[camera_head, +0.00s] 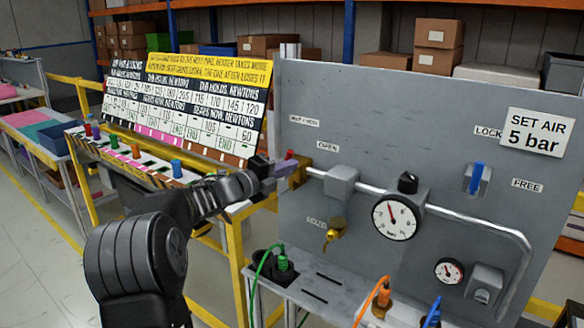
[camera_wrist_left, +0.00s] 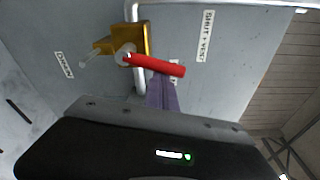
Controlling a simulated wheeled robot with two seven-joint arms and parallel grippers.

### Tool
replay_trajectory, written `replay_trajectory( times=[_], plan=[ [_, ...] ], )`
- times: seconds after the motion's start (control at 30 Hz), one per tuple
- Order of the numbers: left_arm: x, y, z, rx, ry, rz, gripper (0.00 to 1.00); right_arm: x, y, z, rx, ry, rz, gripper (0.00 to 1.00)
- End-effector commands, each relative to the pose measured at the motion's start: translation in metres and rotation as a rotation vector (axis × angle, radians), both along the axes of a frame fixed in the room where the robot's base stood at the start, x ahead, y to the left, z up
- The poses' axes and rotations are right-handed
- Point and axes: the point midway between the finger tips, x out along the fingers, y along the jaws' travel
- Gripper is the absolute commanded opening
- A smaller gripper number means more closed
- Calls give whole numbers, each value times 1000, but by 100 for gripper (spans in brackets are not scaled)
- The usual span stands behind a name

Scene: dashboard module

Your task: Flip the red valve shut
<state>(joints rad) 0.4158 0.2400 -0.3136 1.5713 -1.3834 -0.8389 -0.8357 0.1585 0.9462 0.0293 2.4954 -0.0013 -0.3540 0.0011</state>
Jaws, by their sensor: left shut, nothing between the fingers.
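The red valve handle (camera_wrist_left: 158,66) is a bar on a brass valve body (camera_wrist_left: 135,40) on the grey panel. In the left wrist view it points right, across the pipe, towards the SHUT + VENT label (camera_wrist_left: 206,36). In the head view only a small red piece of the handle (camera_head: 289,154) shows, above the brass body (camera_head: 301,172). My left gripper (camera_head: 282,168) is shut and empty at the valve. Its purple fingers (camera_wrist_left: 161,93) lie just below the handle in the wrist view; whether they touch it is unclear. My right gripper is out of view.
The pipe (camera_head: 450,213) runs right past a grey block (camera_head: 341,181) and a pressure gauge (camera_head: 395,218). A blue lever (camera_head: 477,178), a smaller gauge (camera_head: 449,271) and a brass fitting (camera_head: 333,233) are on the panel. Green, orange and blue cables rise below. A sign rack (camera_head: 190,95) stands left.

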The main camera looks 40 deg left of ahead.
Motion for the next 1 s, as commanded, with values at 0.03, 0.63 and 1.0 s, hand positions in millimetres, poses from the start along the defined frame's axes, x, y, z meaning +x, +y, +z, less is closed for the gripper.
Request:
replay_trajectory(
  times=[0.03, 0.63, 1.0],
  plan=[
    [0, 3, 2, -39, 0, 2, 0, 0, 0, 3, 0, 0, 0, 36],
    [-1, 17, 7, -160, -3, 3, 0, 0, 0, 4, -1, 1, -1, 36],
    [-1, 17, 7, -160, -3, 3, 0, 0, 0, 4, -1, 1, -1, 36]
  ],
)
